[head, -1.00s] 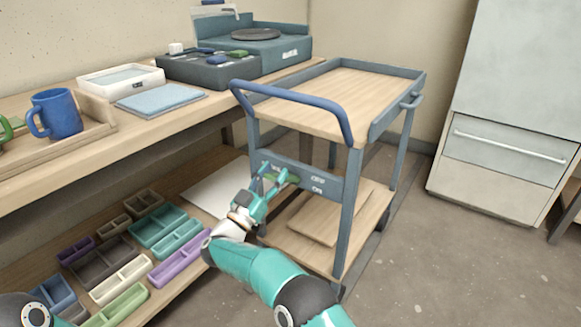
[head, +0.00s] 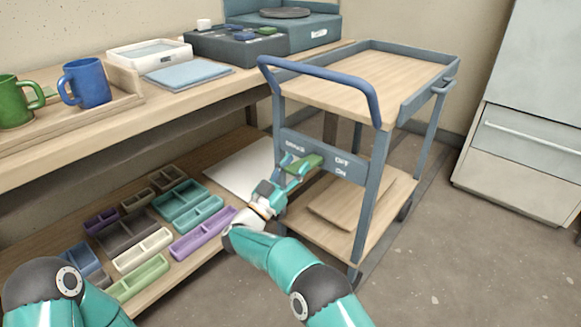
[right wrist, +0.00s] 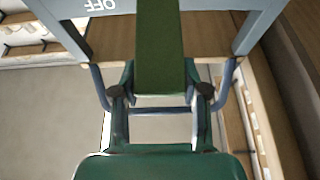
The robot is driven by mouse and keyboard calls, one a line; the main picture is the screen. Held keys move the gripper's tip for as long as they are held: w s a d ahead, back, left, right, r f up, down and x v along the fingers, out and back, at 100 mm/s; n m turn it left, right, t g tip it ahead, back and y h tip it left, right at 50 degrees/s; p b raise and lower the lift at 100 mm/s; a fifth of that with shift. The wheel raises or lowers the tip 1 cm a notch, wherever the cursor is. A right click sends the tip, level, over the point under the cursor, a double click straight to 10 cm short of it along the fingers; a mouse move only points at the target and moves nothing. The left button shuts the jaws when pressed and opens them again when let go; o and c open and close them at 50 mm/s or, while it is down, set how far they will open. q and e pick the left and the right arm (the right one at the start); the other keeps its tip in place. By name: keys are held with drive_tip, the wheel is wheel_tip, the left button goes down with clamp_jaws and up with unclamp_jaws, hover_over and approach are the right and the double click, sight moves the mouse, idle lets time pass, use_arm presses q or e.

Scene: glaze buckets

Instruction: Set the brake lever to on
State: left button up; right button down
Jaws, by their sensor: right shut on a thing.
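The brake lever (head: 308,163) is a green bar on the blue-grey panel (head: 327,172) at the end of the cart. In the head view it slants up to the right, its upper end near the OFF label (head: 342,161). The ON label (head: 341,171) is just below that. My right gripper (head: 290,166) is shut on the lever from the left. In the right wrist view the lever (right wrist: 158,45) runs between my right gripper's fingers (right wrist: 160,95), with an upside-down OFF at upper left. My left gripper is out of view.
The cart's blue handle (head: 325,76) arches above the panel. A board (head: 345,203) lies on its lower shelf. At left, a workbench (head: 120,126) holds mugs and trays, with several small bins on its lower shelf. Open floor lies at right.

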drive_tip(key=c, duration=0.7)
unclamp_jaws()
drive_tip(key=shift+w+d+f, duration=0.1)
drive_tip(key=shift+w+f, duration=0.05)
drive_tip(key=shift+f, duration=0.65)
drive_tip(key=shift+o, duration=0.7)
drive_tip(key=shift+r, duration=0.3)
drive_tip(key=shift+r, duration=0.1)
drive_tip(key=shift+r, duration=0.2)
wheel_tip(320, 180, up, 9)
drive_tip(key=shift+r, duration=0.15)
